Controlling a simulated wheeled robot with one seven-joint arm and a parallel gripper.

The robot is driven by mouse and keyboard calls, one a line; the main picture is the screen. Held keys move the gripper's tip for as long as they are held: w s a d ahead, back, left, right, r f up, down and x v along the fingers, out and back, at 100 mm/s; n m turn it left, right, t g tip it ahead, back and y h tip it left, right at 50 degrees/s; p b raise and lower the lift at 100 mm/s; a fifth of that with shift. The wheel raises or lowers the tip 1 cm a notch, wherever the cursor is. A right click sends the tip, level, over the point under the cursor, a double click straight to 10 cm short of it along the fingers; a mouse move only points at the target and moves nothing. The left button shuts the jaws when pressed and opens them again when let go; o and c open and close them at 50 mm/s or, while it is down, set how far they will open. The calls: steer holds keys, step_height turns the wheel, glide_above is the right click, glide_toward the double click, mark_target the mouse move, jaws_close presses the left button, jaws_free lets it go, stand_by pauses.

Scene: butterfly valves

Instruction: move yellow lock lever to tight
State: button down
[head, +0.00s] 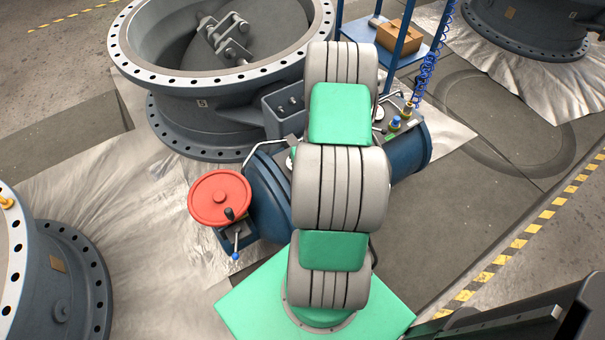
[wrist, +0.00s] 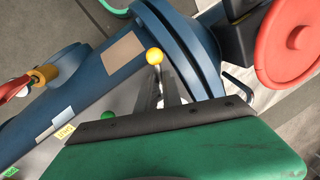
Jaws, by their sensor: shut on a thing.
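The yellow lock lever shows in the wrist view by its yellow ball knob (wrist: 155,56), beside the blue flange of the actuator. My gripper (wrist: 160,78) has its dark narrow fingers right at the lever, just below the knob, and is shut on it. The fingers hide most of the lever's shaft. A yellow label (wrist: 63,132) and a green label (wrist: 10,172) lie on the grey plate to the left; their print is too small to read surely. In the head view my arm hides the lever and my gripper.
A green ball knob (wrist: 108,116) sits close to the left of my gripper. A red handwheel (head: 219,198) stands at the left end of the blue actuator (head: 411,158). Blue and yellow fittings (head: 394,123) rise on its right side. The large grey valve (head: 205,115) is behind.

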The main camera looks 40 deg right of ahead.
steer(key=shift+w+a+r+m, duration=0.1)
steer(key=shift+w+a+m, duration=0.15)
steer(key=shift+m, duration=0.35)
steer(key=c, duration=1.5)
jaws_free()
step_height(320, 180, up, 8)
steer(key=s+d, duration=0.1)
steer(key=shift+f, duration=0.25)
